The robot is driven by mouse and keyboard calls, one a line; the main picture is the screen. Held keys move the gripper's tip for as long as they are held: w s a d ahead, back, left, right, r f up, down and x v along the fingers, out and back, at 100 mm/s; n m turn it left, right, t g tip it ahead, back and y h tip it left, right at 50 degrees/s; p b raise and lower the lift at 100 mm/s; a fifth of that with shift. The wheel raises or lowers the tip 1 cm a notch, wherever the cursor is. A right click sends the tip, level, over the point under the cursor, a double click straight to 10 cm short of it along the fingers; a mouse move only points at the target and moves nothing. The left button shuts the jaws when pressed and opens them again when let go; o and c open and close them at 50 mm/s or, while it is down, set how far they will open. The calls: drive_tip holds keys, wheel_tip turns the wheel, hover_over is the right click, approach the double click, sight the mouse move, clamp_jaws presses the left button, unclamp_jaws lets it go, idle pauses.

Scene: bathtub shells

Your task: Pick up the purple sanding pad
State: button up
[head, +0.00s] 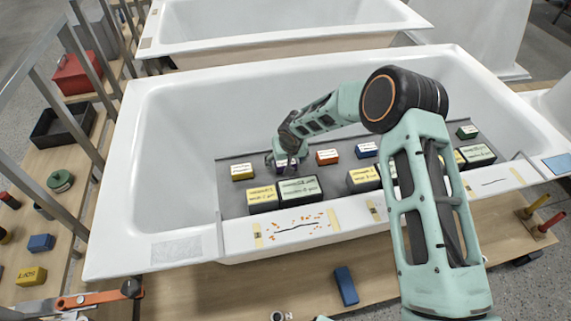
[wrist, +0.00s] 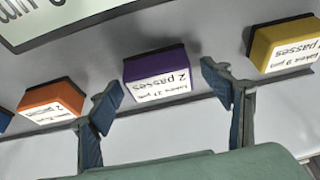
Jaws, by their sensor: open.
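The purple sanding pad (wrist: 156,75) shows in the wrist view as a purple block with a white label on its face. It rests on the grey mat and lies between the open fingers of my gripper (wrist: 164,108), a little beyond the fingertips. No finger visibly touches it. There the purple pad (head: 287,169) is mostly hidden by the gripper.
An orange pad (wrist: 52,101) and a yellow pad (wrist: 282,45) flank the purple one in the wrist view. The white bathtub (head: 190,112) walls surround the grey mat (head: 234,207).

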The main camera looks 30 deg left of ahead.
drive_tip(key=shift+c, duration=0.4)
drive_tip(key=c, duration=1.2)
drive_tip(key=shift+o, duration=0.2)
drive_tip(key=shift+r, duration=0.1)
drive_tip(key=shift+r, duration=0.55)
wheel_tip(320, 180, up, 2)
drive_tip(key=shift+r, duration=0.1)
drive_tip(key=s+d+r+b, duration=0.1)
drive_tip(key=s+d+r, duration=0.3)
drive_tip(key=s+d+r+b, duration=0.1)
drive_tip(key=s+d+r, duration=0.3)
drive_tip(key=d+r, duration=0.1)
drive_tip(key=shift+s+b, duration=0.2)
drive_tip(key=shift+b, duration=0.15)
drive_tip(key=shift+s+d+r, duration=0.3)
drive_tip(key=shift+s+d, duration=0.3)
